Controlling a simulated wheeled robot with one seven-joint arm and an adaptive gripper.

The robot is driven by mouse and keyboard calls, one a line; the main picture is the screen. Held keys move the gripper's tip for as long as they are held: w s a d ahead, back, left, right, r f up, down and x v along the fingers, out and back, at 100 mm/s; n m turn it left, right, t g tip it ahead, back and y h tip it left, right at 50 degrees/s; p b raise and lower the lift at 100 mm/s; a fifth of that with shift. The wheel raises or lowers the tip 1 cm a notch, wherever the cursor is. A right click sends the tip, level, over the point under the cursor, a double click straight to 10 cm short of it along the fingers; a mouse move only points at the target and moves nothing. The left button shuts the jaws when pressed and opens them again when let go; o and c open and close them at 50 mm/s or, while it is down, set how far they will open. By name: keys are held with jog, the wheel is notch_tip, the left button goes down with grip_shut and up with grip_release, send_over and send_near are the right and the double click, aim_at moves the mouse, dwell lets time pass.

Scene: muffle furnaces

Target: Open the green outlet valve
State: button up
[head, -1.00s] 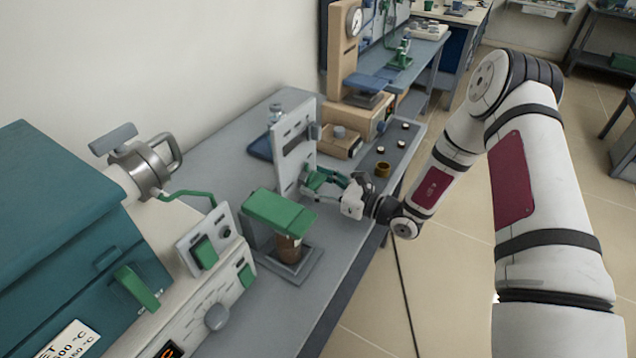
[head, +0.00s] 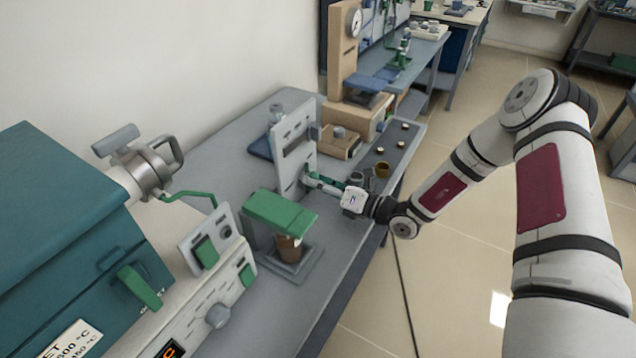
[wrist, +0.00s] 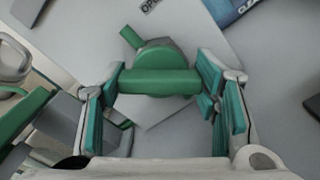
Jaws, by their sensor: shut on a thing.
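The green outlet valve (wrist: 158,82) shows in the wrist view as a green crossbar with a short green arm angled to the upper left, in front of a pale panel. In the head view the upright pale panel (head: 293,150) stands on the bench, and the valve at its lower front is small and largely hidden by my fingers. My gripper (wrist: 162,88) is shut on the valve handle, with its teal-padded fingers at the two ends of the crossbar. In the head view my gripper (head: 322,184) reaches the panel from the right.
A green-topped stand (head: 280,211) with a brown cup (head: 288,248) sits close in front of the panel. A teal furnace (head: 60,220) fills the left. Open floor lies right of the bench.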

jog(key=m, duration=0.4)
jog(key=shift+m, duration=2.9)
jog(key=o, duration=1.2)
jog(key=shift+c, duration=0.2)
jog(key=v, duration=1.2)
